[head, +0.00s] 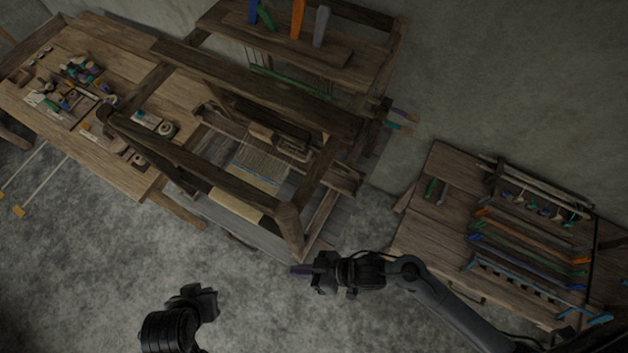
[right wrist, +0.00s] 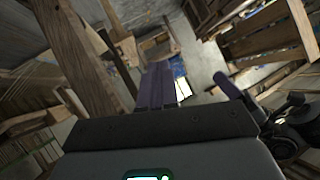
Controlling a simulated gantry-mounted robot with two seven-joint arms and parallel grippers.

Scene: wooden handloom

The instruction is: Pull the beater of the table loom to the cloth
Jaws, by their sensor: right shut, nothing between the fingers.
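The wooden loom (head: 287,222) stands in the upper middle of the head view, turned at an angle. Pale warp threads (head: 262,163) run inside its frame, with a light cloth (head: 236,205) at the near side. Wooden crosspieces lie above the threads; I cannot tell surely which is the beater. My right gripper (head: 299,270) is shut and empty, just outside the loom's near right corner post. In the right wrist view its shut fingers (right wrist: 157,88) point past a wooden post. My left gripper (head: 205,302) is low in the head view, away from the loom; its fingers are not clear.
A workbench (head: 140,185) with small tools and spools stands at the left. A side table (head: 425,225) at the right holds rods and coloured sticks. A shelf (head: 345,70) with coloured upright pieces tops the loom. Grey floor (head: 90,270) lies open in front.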

